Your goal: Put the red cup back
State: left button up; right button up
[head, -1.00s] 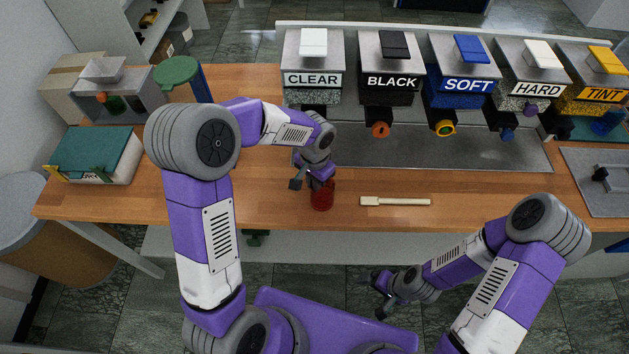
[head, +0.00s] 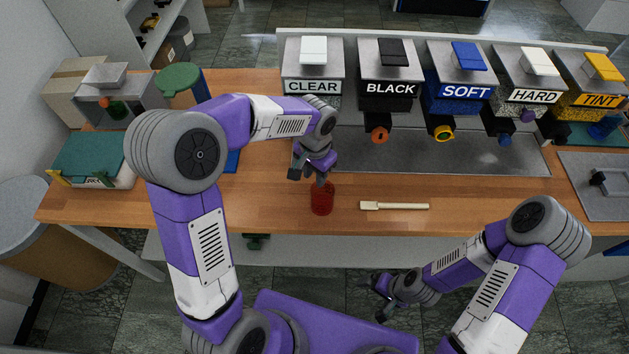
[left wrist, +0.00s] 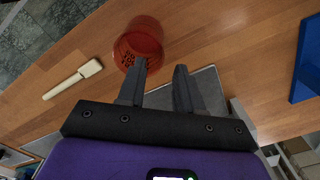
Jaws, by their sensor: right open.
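The red cup (head: 322,198) stands upright on the wooden table near its front edge, in the head view. My left gripper (head: 307,177) is just above and behind the cup. In the left wrist view the fingers of this gripper (left wrist: 160,67) are apart with nothing between them. One fingertip overlaps the cup's rim in that picture; I cannot tell whether it touches. My right gripper (head: 377,300) is open and empty in front of the table, below the brush.
A pale brush (head: 395,206) lies right of the cup. Several labelled dispensers, such as CLEAR (head: 313,75), stand behind a grey metal tray (head: 440,158). A blue flat thing (head: 232,160) is partly hidden by my left arm. A green-topped box (head: 90,158) stands at the left.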

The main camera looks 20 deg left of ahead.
pick_arm(q)
notch_tip(320, 180, up, 6)
jog(key=shift+f+p, duration=0.2)
jog(key=shift+p, duration=0.15)
dwell(0.4)
